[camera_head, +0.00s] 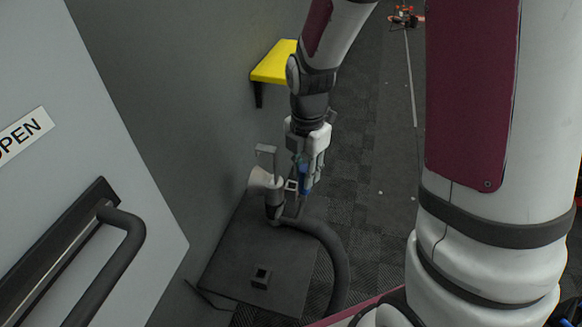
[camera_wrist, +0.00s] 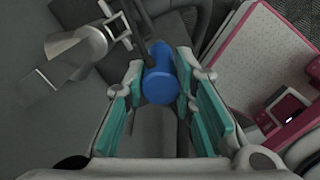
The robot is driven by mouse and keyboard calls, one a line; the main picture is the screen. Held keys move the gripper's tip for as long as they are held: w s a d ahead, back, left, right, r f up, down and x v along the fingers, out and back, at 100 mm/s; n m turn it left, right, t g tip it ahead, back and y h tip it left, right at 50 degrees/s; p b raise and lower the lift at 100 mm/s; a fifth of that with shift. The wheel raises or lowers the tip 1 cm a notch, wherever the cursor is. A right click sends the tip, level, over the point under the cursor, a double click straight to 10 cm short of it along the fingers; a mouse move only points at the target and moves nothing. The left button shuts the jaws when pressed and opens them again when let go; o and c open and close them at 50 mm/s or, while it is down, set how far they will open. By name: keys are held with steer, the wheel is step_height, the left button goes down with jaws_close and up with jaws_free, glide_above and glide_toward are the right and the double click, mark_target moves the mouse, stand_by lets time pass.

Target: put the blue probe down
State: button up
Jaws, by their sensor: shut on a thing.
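The blue probe (camera_wrist: 160,78) is between the fingers of my gripper (camera_wrist: 162,90) in the wrist view, with its round end toward the camera. In the head view my gripper (camera_head: 308,178) points down over the dark grey platform's far edge, and a small part of the blue probe (camera_head: 304,180) shows between its fingers. My gripper is shut on the probe. The fingers hide part of the probe, and I cannot tell whether its lower end touches anything.
A grey nozzle with a bracket (camera_head: 275,195) stands beside my gripper, joined to a thick dark hose (camera_head: 335,255). The dark platform (camera_head: 235,270) carries a small black socket (camera_head: 261,278). A yellow shelf (camera_head: 275,62) juts from the wall. A door with a handle (camera_head: 125,225) is at left.

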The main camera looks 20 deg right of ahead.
steer(key=w+f+b, duration=0.1)
steer(key=w+f, duration=0.3)
steer(key=w, duration=0.2)
steer(key=shift+w+a, duration=0.3)
steer(key=shift+a, duration=0.05)
steer(key=shift+f+b, duration=0.2)
steer(key=shift+b, duration=0.1)
steer(key=shift+f, duration=0.25)
steer(key=o, duration=0.6)
steer(key=shift+o, duration=0.5)
